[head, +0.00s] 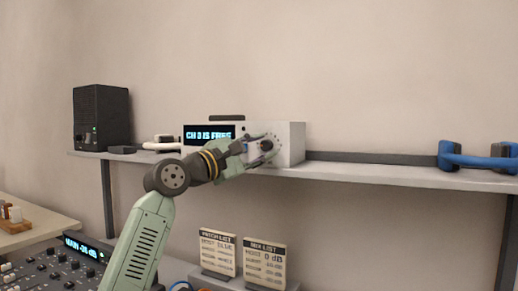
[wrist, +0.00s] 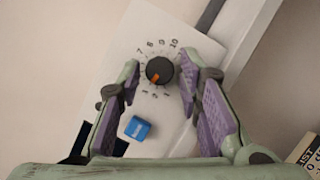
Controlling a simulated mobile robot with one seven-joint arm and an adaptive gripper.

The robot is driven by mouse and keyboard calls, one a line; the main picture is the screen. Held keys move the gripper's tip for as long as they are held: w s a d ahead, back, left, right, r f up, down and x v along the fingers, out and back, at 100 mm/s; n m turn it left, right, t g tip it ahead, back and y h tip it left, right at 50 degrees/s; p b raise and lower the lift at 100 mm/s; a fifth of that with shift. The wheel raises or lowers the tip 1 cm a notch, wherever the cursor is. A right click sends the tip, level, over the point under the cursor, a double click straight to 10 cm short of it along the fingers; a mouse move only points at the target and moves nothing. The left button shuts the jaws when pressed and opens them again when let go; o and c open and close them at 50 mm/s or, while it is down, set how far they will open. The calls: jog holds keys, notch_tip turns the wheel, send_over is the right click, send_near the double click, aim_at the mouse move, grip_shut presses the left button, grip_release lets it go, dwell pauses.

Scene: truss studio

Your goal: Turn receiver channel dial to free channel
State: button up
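The receiver (head: 290,140) is a white box on the wall shelf. Its dark display (head: 209,134) shows cyan text like "CH 3 IS FREE"; the digit is hard to read. In the wrist view, the black channel dial (wrist: 160,70) has a ring of numbers around it. Its orange pointer is toward the lower left, near the 3 or 2. My gripper (wrist: 161,74) is open, with one purple-padded finger on each side of the dial and gaps between. In the head view my gripper (head: 262,148) is at the receiver's front and covers part of it.
A blue button (wrist: 137,128) is on the panel near the dial. A black speaker (head: 101,117) stands at the shelf's left, and blue headphones (head: 470,158) at its right. Two list cards (head: 264,262) and a mixer (head: 45,272) are below. The shelf (head: 370,174) is mostly clear right of the receiver.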

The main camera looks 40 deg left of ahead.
jog(key=shift+o, duration=0.9)
jog(key=s+a+f, duration=0.1)
jog(key=s+f, duration=0.1)
jog(key=s, duration=0.9)
jog(key=shift+s+a, duration=0.15)
jog(key=shift+s, duration=0.2)
jog(key=shift+f, duration=0.15)
